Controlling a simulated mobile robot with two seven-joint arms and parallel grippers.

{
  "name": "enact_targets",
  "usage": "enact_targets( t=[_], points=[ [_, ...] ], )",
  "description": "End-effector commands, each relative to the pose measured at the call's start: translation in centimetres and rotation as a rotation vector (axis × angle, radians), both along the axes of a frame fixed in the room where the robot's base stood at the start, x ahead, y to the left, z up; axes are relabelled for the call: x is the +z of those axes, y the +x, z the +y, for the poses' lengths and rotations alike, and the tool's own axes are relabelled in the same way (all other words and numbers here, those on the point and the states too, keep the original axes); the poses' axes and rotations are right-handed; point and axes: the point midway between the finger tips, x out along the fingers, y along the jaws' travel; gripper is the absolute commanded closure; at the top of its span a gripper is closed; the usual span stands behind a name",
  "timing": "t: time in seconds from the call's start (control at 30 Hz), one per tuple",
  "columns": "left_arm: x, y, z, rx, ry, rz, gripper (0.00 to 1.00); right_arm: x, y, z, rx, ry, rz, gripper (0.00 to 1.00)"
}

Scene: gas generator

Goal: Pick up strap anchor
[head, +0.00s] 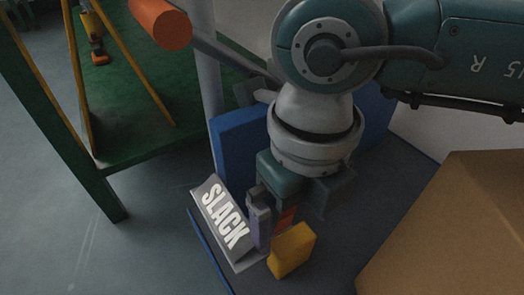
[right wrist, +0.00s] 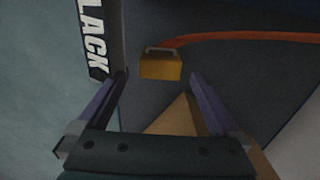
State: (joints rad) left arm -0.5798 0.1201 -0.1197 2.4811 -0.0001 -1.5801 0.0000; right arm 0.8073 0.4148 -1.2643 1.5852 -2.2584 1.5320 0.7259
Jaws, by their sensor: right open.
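The strap anchor appears to be the yellow block (head: 291,250) beside the SLACK sign. In the right wrist view the yellow block (right wrist: 160,67) has a small grey bar at its far edge, where an orange strap (right wrist: 240,37) runs off to the right. My right gripper (head: 266,232) points down over this spot, very near the block. In the wrist view my right gripper (right wrist: 157,78) is open and empty, with the block between the lines of its fingers, just beyond the tips. One finger is mostly hidden in the head view. My left gripper is not in view.
The grey SLACK sign (head: 225,222) stands close to the left of the right gripper. A blue panel (head: 236,150) is behind it. A large brown box (head: 450,235) fills the lower right. A green table (head: 130,125) stands at the upper left, near a grey post (head: 207,75).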

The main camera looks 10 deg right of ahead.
Motion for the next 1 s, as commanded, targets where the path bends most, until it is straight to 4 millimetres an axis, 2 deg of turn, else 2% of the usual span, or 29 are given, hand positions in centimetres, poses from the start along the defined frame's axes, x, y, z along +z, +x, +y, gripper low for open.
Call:
enact_targets(
  t=[0.03, 0.1, 0.4, 1.0],
  points=[
    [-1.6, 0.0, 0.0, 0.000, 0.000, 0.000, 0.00, -1.6, 0.0, -0.1, 0.000, 0.001, 0.001, 0.00],
    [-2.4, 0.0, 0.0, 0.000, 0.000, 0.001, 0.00, -2.5, 0.0, -0.1, 0.000, 0.000, 0.001, 0.00],
    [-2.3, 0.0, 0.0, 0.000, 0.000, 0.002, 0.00, -2.5, 0.0, -0.1, 0.001, 0.000, 0.001, 0.01],
    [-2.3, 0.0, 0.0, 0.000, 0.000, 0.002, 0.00, -2.5, 0.0, -0.1, 0.001, 0.001, 0.001, 0.69]
  ],
)
